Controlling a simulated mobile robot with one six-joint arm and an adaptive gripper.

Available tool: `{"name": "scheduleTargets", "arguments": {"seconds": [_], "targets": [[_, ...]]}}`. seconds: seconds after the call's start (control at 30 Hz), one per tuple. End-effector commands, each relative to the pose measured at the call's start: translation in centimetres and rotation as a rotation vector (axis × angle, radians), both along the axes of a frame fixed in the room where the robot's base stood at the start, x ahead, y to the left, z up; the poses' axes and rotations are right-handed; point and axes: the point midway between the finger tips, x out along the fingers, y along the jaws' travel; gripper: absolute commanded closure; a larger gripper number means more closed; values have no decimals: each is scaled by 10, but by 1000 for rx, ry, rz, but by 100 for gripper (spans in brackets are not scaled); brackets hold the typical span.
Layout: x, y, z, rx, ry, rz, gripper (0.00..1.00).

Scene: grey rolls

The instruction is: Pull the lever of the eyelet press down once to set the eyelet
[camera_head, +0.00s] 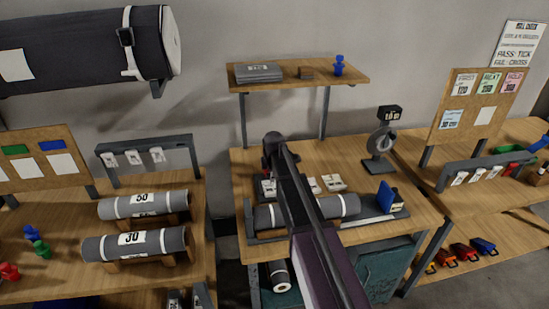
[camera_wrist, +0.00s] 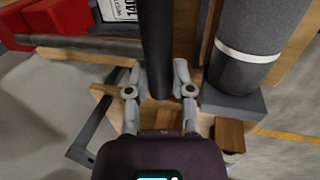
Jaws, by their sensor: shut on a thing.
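My gripper (camera_wrist: 157,80) has its two grey fingers shut on a dark round bar (camera_wrist: 157,35) in the wrist view. The bar passes between the fingers and runs up out of the picture. It looks like a lever handle, but its far end and the press body are not clear. In the head view my dark and purple arm crosses the middle workbench (camera_head: 385,217), and I cannot make out the fingers there. A dark stand with a ring and a small display (camera_head: 383,140) is at the back right of this bench. I cannot tell whether it is the press.
A grey roll with a white band (camera_wrist: 240,45) is close right of the fingers; a red object (camera_wrist: 50,15) is at left. Grey rolls (camera_head: 140,205) lie on the left bench, and a shelf (camera_head: 285,83) is above the middle one.

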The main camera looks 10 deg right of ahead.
Motion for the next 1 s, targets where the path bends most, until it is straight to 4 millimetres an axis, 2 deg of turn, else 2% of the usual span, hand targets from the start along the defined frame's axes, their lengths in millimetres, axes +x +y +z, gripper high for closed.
{"name": "scheduleTargets", "arguments": {"seconds": [0.17,0.67,0.93,0.97,1.0], "targets": [[-2,0,-7,0,3,0,89],[-2,0,-8,0,4,0,89],[-2,0,-17,0,4,0,89],[-2,0,-15,0,4,0,61],[-2,0,-15,0,4,0,49]]}}
